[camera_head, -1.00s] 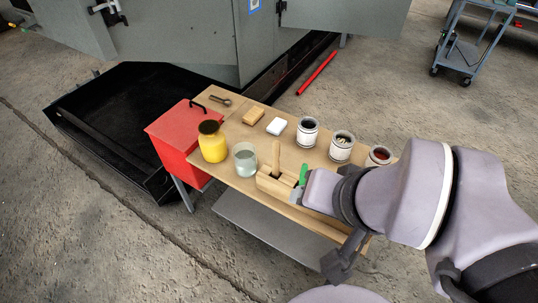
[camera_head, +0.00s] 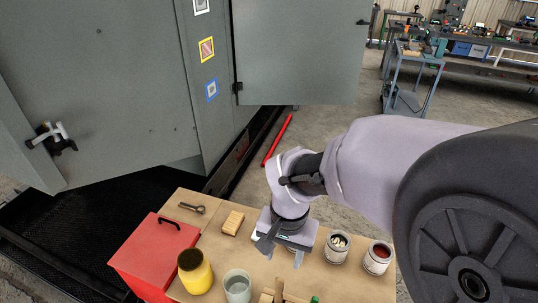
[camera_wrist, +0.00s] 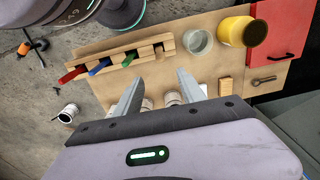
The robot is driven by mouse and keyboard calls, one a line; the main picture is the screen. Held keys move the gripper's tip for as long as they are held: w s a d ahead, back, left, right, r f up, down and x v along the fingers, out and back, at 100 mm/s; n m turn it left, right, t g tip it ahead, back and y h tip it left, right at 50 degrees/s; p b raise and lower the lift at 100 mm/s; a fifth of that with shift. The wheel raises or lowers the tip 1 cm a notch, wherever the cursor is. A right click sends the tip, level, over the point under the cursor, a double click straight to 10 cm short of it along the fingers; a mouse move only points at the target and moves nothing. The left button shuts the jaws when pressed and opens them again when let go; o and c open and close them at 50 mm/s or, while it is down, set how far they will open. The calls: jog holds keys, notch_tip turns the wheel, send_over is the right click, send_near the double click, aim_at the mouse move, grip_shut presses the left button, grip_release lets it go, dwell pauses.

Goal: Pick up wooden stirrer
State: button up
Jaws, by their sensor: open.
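The wooden stirrer (camera_wrist: 168,43) stands in the end slot of a wooden rack (camera_wrist: 112,62) in the wrist view, on the side near the glass jar. In the head view its top (camera_head: 279,288) shows at the bottom edge, and most of the rack is cut off. The rack also holds tools with green, blue and red handles. My gripper (camera_wrist: 160,77) is open and empty, fingers pointing down over the table. It is apart from the stirrer, over the row of cans behind the rack, and partly hides some cans.
A glass jar (camera_head: 237,286), a yellow jar (camera_head: 195,272) and a red box (camera_head: 152,255) stand left. Cans (camera_head: 337,248) (camera_head: 377,257) stand right. A wooden block (camera_head: 233,222) and a metal tool (camera_head: 191,208) lie behind. A grey cabinet (camera_head: 120,90) rises beyond the table.

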aim_at(279, 279)
jog(key=f+b, duration=0.1)
jog(key=f, duration=0.3)
jog(key=f+b, duration=0.2)
jog(key=f, duration=0.3)
jog(key=f+b, duration=0.1)
jog(key=f, duration=0.3)
jog(key=shift+w+a+f+b, duration=0.1)
jog(key=shift+a+f+b, duration=0.05)
jog(key=shift+a+b, duration=0.2)
notch_tip(279, 279, down, 6)
jog(key=shift+w+d+r+b, duration=0.1)
jog(key=shift+r+b, duration=0.1)
jog(key=shift+b, duration=1)
jog(key=shift+r, duration=0.15)
jog(key=shift+c, duration=0.2)
grip_shut()
